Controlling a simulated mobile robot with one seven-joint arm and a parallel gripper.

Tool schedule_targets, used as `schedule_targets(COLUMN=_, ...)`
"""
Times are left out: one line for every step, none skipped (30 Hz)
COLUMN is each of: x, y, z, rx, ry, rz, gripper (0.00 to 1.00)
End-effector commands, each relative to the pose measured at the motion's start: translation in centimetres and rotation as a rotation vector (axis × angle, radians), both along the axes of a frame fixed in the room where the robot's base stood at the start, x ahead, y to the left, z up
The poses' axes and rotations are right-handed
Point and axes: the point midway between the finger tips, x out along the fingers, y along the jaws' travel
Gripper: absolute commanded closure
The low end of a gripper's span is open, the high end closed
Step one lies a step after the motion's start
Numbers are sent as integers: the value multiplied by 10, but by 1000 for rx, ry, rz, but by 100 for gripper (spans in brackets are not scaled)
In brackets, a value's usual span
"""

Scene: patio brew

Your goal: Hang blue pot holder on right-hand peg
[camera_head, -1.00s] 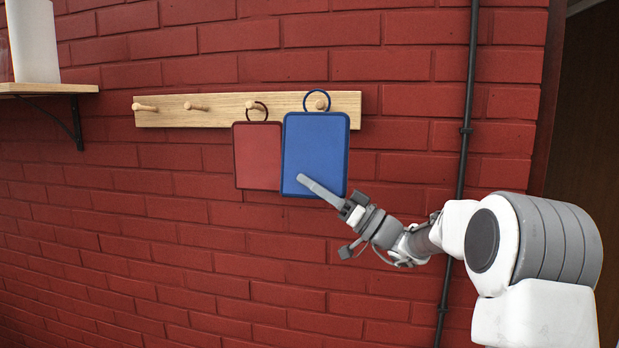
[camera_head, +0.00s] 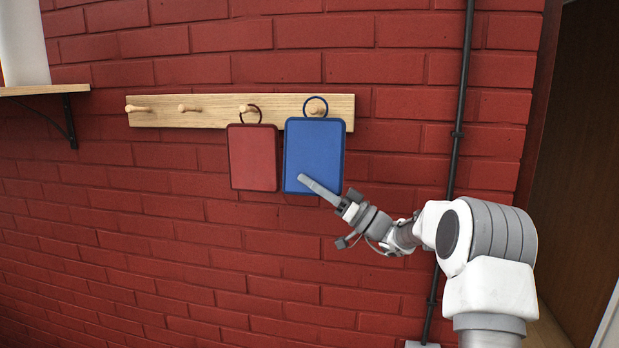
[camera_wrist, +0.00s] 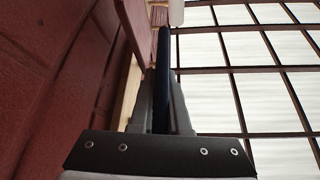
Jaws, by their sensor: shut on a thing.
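The blue pot holder (camera_head: 315,150) is upright at the right end of the wooden peg rail (camera_head: 225,111). Its loop shows around the right-hand peg (camera_head: 316,107) in the head view; whether the loop rests on the peg is hard to tell. My gripper (camera_head: 305,181) is shut on the pot holder's lower part. In the wrist view the pot holder (camera_wrist: 162,80) shows edge-on as a dark strip between my gripper's fingers (camera_wrist: 163,110), beside the wall.
A red pot holder (camera_head: 253,158) hangs from the peg just to the left. Two bare pegs are further left. A shelf (camera_head: 45,91) with a white object is at far left. A black pipe (camera_head: 457,135) runs down the wall at right.

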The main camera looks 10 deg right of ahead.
Motion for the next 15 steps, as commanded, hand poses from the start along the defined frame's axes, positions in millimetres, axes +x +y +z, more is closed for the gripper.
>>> schedule_targets(x=2, y=-1, z=-5, rx=0, ry=0, rz=0, gripper=100)
schedule_targets(x=3, y=-1, z=-6, rx=0, ry=0, rz=0, gripper=100)
schedule_targets(x=4, y=-2, z=-8, rx=0, ry=0, rz=0, gripper=100)
schedule_targets(x=5, y=-2, z=-9, rx=0, ry=0, rz=0, gripper=100)
schedule_targets(x=6, y=-2, z=-9, rx=0, ry=-1, rz=0, gripper=100)
schedule_targets(x=7, y=-3, z=-11, rx=0, ry=-1, rz=0, gripper=100)
schedule_targets(x=8, y=-3, z=-11, rx=0, ry=-1, rz=0, gripper=100)
schedule_targets(x=9, y=-4, z=-12, rx=0, ry=-1, rz=0, gripper=100)
schedule_targets(x=10, y=-4, z=-13, rx=0, ry=-1, rz=0, gripper=100)
schedule_targets(x=10, y=-4, z=-13, rx=0, ry=-1, rz=0, gripper=100)
schedule_targets(x=10, y=-4, z=-14, rx=0, ry=-1, rz=0, gripper=100)
schedule_targets(x=10, y=-4, z=-14, rx=0, ry=-1, rz=1, gripper=100)
schedule_targets(x=10, y=-4, z=-14, rx=0, ry=-1, rz=1, gripper=100)
schedule_targets(x=11, y=-4, z=-15, rx=0, ry=-1, rz=1, gripper=100)
schedule_targets(x=11, y=-4, z=-15, rx=0, ry=-1, rz=0, gripper=100)
